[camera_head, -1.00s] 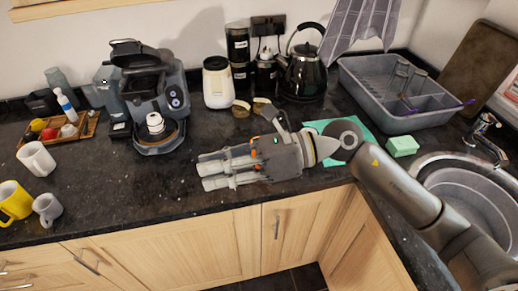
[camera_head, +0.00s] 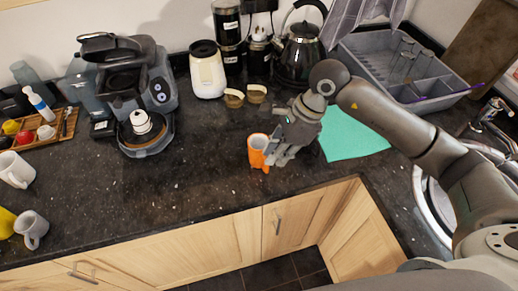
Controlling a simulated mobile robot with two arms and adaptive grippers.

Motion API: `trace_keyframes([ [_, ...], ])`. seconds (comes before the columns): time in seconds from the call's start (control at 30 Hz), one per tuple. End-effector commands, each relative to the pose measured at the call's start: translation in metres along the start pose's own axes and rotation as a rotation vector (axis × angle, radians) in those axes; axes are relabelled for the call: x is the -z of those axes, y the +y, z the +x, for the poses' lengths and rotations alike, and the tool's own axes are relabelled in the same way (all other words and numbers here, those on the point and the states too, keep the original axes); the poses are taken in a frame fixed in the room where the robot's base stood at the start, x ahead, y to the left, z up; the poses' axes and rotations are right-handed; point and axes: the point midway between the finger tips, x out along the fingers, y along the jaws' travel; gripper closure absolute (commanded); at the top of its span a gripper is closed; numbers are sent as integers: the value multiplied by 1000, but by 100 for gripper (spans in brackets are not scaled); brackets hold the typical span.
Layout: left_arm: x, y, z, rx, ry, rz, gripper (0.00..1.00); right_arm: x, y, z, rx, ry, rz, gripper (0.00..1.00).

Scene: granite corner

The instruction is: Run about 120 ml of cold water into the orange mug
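The orange mug (camera_head: 257,150) stands on the dark worktop near the middle of the head view, with its pale inside showing at the top. My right gripper (camera_head: 279,155) points down at the mug's right side, its fingers close against it and partly covering it. I cannot tell whether the fingers are closed on the mug. The tap (camera_head: 494,110) shows at the far right edge, beside the sink (camera_head: 432,205), which my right arm largely hides. My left gripper is not in view.
A green mat (camera_head: 355,141) lies right of the gripper. Behind stand a kettle (camera_head: 300,58), a cream canister (camera_head: 207,72) and a grey dish rack (camera_head: 375,58). A coffee machine (camera_head: 135,85) and grey mug (camera_head: 31,229) are left. The worktop's left-middle is clear.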

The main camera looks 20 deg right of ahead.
Motion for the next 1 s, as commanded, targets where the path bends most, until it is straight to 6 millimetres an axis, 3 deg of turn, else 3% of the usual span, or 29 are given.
trace_keyframes([
  [0.17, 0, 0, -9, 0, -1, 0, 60, -2, 0, 11, -4, -2, 2, 85],
  [0.47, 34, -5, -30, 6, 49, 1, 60, -2, -1, 49, -3, -3, 2, 85],
  [0.77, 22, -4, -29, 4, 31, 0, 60, -1, -2, 56, 1, -1, 0, 85],
  [0.9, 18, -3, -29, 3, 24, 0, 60, -1, -2, 56, 1, -2, 0, 100],
  [1.0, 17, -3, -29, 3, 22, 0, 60, -1, -2, 56, 1, -2, 0, 100],
])
